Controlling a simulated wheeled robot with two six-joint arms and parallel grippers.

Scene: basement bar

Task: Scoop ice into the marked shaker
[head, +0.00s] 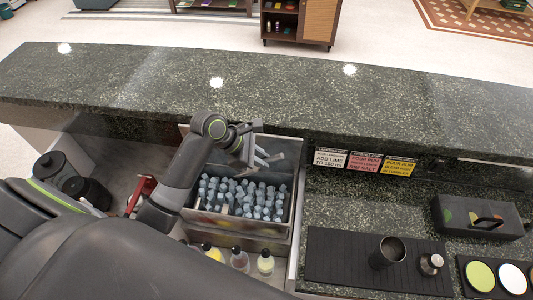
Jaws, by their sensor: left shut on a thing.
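An ice bin (202,218) full of pale blue ice cubes (245,198) is set into the counter at the centre. My left gripper (256,156) is above the back part of the bin. It is shut on a small grey tool, seemingly the scoop (270,159), whose shape is hard to make out. The ice lies below it. A dark metal shaker tin (388,253) stands upright on a black bar mat (335,258) to the right; no mark on it can be read. My right gripper is not in view.
Several bottles (239,259) stand in front of the bin. A small steel vessel (431,264) stands beside the tin. Three signs (364,162) hang below the raised bar top (290,85). A dark box (480,216) and coloured discs (512,278) are at right.

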